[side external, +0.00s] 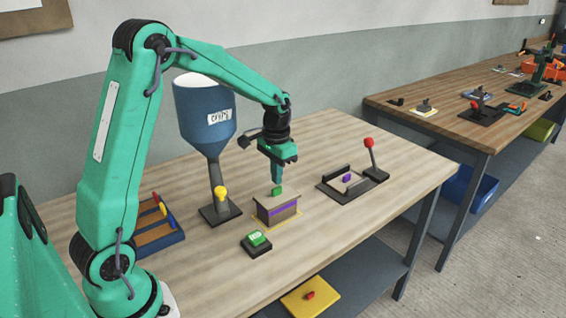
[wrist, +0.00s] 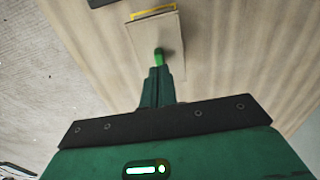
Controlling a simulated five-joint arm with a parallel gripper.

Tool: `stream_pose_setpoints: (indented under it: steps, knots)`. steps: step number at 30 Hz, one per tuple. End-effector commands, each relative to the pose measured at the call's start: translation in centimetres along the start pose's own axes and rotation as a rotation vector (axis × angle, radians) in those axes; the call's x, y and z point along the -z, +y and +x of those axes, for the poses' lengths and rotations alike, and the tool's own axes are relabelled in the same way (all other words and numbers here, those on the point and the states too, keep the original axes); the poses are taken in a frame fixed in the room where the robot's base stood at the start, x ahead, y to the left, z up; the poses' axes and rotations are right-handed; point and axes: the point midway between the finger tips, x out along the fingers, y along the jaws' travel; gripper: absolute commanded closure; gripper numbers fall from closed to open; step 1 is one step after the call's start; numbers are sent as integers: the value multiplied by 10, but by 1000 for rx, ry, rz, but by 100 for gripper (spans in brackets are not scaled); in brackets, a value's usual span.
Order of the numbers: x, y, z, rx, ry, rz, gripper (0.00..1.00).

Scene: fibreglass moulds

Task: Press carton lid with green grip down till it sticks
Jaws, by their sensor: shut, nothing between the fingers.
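The carton (side external: 278,212) is a small brown box with a purple stripe, standing on the table inside a yellow outline. Its lid (side external: 268,201) lies on top and looks tan in the wrist view (wrist: 141,44). The green grip (side external: 277,190) stands up from the lid; it also shows in the wrist view (wrist: 158,52), just beyond my fingertips. My gripper (side external: 275,179) points down over the grip, fingers shut with nothing between them. The tips are at or just above the grip's top; I cannot tell whether they touch. Any gap under the lid is too small to make out.
A blue hopper (side external: 206,118) on a dark stand with a yellow knob is behind left. A green button box (side external: 256,243) sits in front of the carton. A red-knobbed lever fixture (side external: 371,160) is to the right, and a blue tray (side external: 160,236) at left. Bare table lies front right.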

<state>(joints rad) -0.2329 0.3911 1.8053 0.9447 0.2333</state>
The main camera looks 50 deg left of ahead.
Motion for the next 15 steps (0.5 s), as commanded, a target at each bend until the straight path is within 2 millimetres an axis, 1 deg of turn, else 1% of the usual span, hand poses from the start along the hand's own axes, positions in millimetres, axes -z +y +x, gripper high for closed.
stream_pose_setpoints:
  steps: [15]
  knots:
    - [0, 0, 6, 0, -1, 0, 100]
